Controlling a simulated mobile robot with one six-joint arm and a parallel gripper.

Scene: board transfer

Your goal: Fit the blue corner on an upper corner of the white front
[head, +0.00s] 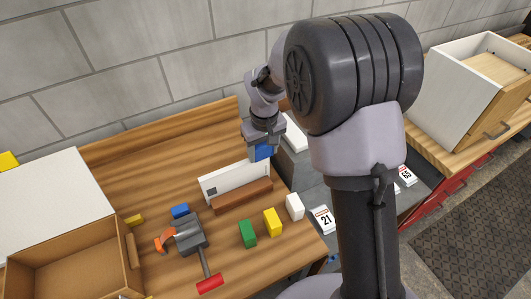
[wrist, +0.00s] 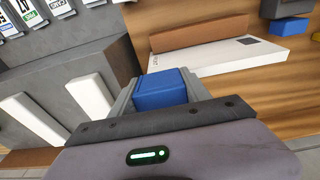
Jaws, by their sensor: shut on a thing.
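The white front (head: 232,180) stands upright on its long edge, behind a brown wooden bar (head: 243,196) on the workbench. In the wrist view the white front (wrist: 228,58) stretches right from just beyond my fingers. My gripper (head: 263,149) is shut on the blue corner (head: 264,153), at the right end of the white front, by its upper edge. In the wrist view the blue corner (wrist: 163,88) sits between both fingers of my gripper (wrist: 162,92). I cannot tell whether the corner touches the front.
An open wooden box (head: 70,270) is at left. White boards (wrist: 90,95) lie on the grey surface beside the bench.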

